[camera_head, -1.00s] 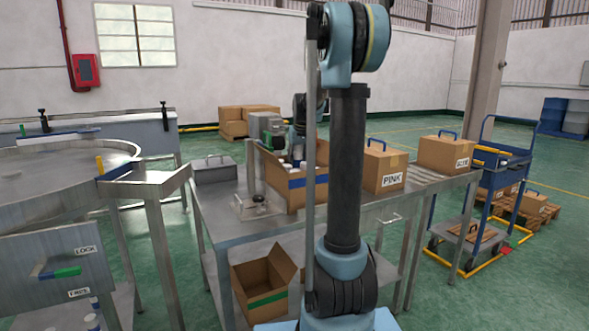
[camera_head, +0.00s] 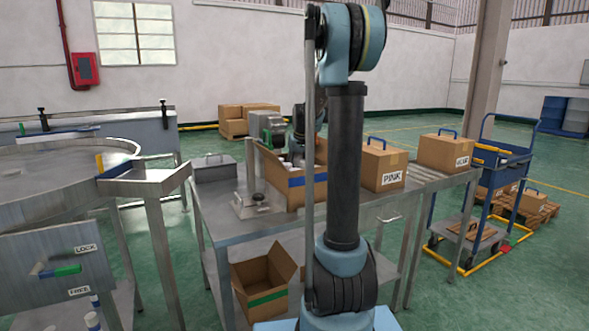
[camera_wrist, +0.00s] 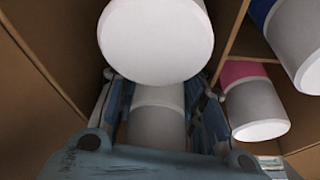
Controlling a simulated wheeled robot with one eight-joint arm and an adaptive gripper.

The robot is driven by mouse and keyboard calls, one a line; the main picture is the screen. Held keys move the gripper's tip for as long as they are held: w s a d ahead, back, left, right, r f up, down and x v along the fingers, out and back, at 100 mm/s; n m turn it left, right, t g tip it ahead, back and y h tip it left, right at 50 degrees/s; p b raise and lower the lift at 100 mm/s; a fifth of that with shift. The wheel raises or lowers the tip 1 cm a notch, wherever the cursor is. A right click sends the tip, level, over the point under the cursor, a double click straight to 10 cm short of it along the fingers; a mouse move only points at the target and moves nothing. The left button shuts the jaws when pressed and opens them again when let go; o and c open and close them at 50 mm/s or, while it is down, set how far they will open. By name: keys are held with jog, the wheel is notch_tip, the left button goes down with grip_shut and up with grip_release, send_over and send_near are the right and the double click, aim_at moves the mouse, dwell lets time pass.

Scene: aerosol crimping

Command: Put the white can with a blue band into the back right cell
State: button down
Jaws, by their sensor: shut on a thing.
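In the wrist view, my gripper (camera_wrist: 167,112) is shut on a pale can (camera_wrist: 157,128), which shows white and grey between the fingers. No blue band shows on this can, and part of it is hidden. A large white can end (camera_wrist: 155,45) is close in front of it. A can with a blue band (camera_wrist: 296,45) is at the upper right. In the head view, my arm hides the gripper at the open carton with blue tape (camera_head: 308,181). Several pale can tops (camera_head: 285,163) show inside the carton.
Cardboard walls (camera_wrist: 35,60) and a divider (camera_wrist: 231,40) stand close around the gripper. A pink-banded can (camera_wrist: 255,105) is in a neighbouring cell. A metal fixture (camera_head: 258,205) stands left of the carton, and a PINK box (camera_head: 383,165) stands to its right.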

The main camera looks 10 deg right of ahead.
jog(key=c, duration=1.3)
grip_release()
jog(key=shift+c, duration=0.2)
jog(key=shift+r, duration=0.4)
jog(key=v, duration=1.2)
jog(key=shift+r, duration=0.2)
